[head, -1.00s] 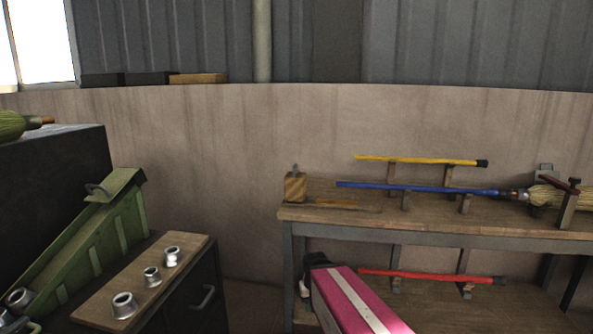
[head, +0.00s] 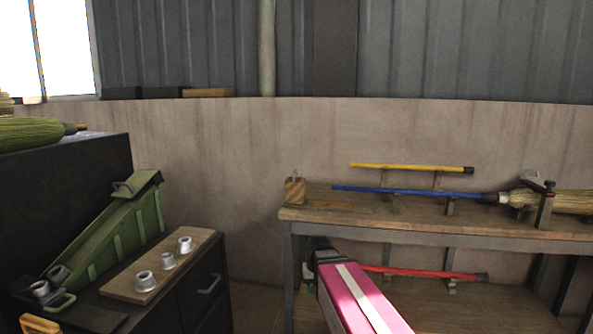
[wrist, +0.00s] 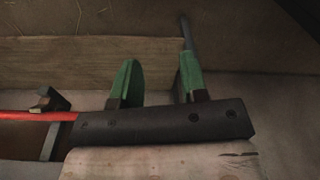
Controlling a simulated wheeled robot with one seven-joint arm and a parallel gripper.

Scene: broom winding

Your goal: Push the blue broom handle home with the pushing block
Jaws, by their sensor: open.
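The pushing block (head: 295,191), a striped wooden block with a grey peg on top, stands at the left end of the workbench. The blue broom handle (head: 410,192) lies level across supports to its right.
A yellow handle (head: 410,167) is behind the blue one. A red handle (head: 425,273) lies on the lower shelf. The bench top (head: 440,225) overhangs my gripper. At left are a green chute (head: 115,230) and a board (head: 130,285) with metal collars.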

